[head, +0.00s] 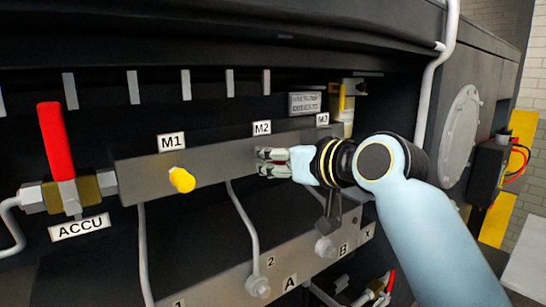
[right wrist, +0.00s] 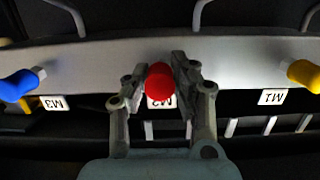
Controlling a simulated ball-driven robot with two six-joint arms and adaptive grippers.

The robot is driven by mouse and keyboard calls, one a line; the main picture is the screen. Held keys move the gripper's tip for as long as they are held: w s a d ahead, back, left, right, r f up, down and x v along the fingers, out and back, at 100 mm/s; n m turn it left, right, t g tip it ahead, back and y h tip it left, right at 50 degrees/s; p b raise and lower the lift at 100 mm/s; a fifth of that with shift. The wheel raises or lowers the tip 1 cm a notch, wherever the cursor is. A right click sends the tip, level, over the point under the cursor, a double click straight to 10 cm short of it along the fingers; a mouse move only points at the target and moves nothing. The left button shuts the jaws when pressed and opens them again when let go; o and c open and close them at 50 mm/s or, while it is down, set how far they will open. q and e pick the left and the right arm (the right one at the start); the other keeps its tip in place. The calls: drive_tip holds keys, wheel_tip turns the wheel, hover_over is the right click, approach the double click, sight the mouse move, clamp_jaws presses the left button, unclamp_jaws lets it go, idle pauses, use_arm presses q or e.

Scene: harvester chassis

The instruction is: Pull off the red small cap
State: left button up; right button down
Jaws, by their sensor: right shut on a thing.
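The red small cap (right wrist: 159,82) sits on the grey manifold block (right wrist: 120,60) at the M2 label, seen in the right wrist view. My right gripper (right wrist: 160,75) is shut on it, one finger on each side. In the head view my right gripper (head: 262,162) reaches the block (head: 215,170) just below the M2 label, and its fingers hide the red cap. My left gripper is not in view.
A yellow cap (head: 182,180) sits at M1, and a blue cap (right wrist: 18,86) at M3. A valve with a red handle (head: 57,140) stands at the left. Thin pipes (head: 243,220) run below the block, and a lower block (head: 215,280) lies under them.

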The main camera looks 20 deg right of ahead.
sight(281, 162)
drive_tip(key=shift+f+p+v, duration=0.15)
drive_tip(key=shift+p+v, duration=0.15)
drive_tip(key=shift+v, duration=0.6)
drive_tip(key=shift+f+p+v, duration=0.2)
drive_tip(key=shift+p+v, duration=0.05)
drive_tip(key=shift+v, duration=0.6)
